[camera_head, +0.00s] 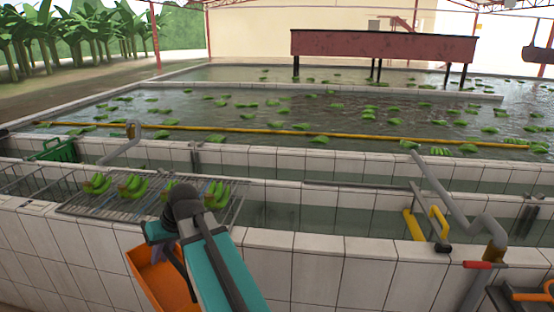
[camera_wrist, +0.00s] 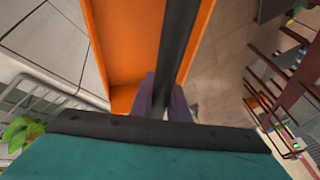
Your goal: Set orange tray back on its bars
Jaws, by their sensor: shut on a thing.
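The orange tray (camera_head: 158,280) hangs in my gripper in front of the white tiled wall, low in the head view and left of my teal arm. In the wrist view the tray (camera_wrist: 124,45) fills the upper middle, with a dark strip along it. My gripper (camera_wrist: 163,97) has its purple-grey fingers closed at the tray's near end; their tips are partly hidden. In the head view my arm covers part of the tray. The metal bars (camera_head: 125,215) of a rack lie over the tiled trough, behind and above the tray, which is apart from them.
Several green banana clusters (camera_head: 132,186) sit on the rack. A green crate (camera_head: 55,150) stands behind it at left. Grey pipes (camera_head: 455,205) and a yellow handle (camera_head: 438,222) are at right. Bananas float in the large basin (camera_head: 300,110) beyond. A floor (camera_wrist: 218,65) shows beside the tray.

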